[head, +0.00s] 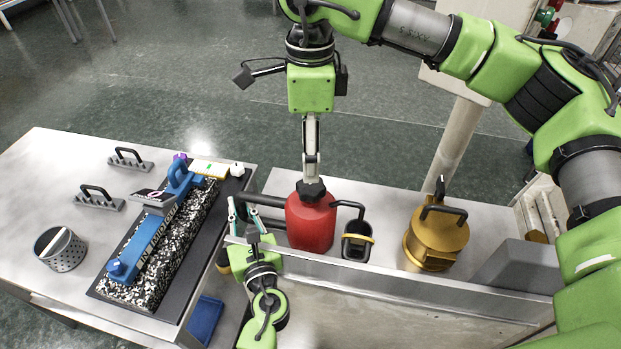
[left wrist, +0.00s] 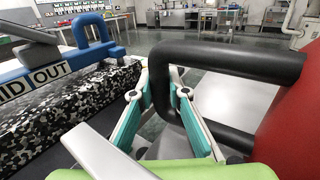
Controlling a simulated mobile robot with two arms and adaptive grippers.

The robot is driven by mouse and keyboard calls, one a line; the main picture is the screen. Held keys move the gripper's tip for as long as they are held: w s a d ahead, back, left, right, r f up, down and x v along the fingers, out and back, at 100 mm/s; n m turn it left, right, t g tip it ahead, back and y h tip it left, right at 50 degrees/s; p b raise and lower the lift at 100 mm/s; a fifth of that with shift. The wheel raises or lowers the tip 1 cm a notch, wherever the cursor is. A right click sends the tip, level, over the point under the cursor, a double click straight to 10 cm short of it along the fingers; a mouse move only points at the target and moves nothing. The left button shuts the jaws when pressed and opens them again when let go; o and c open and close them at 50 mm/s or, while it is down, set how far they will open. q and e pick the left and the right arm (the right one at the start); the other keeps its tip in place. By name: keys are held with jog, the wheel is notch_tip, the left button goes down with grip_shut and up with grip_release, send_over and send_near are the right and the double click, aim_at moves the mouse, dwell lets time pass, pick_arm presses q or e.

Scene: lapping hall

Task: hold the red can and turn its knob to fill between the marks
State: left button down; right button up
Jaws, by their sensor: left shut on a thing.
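The red can (head: 311,222) stands upright on the bench, with a black knob (head: 311,190) on top and a black spout (head: 346,205) to its right. My left gripper (head: 244,210) is at the can's left side. In the left wrist view the can (left wrist: 295,125) is at the right, and my left gripper (left wrist: 161,82) is shut on its black handle (left wrist: 230,62). My right gripper (head: 311,174) points straight down at the knob, seen edge-on; its finger gap and any contact are unclear. A black cup (head: 352,250) with a yellow band sits below the spout; its contents and marks are not readable.
A brass-coloured pot (head: 436,245) with a black handle stands right of the cup. A grey block (head: 520,268) is further right. Left of the can, a speckled stone bar (head: 150,283) carries a blue-handled tool (head: 147,245). A raised metal edge (head: 400,275) runs along the bench front.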

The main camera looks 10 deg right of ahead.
aim_at(311, 185)
notch_tip(311, 185, down, 8)
jog(key=shift+r, duration=0.1)
jog(key=c, duration=1.1)
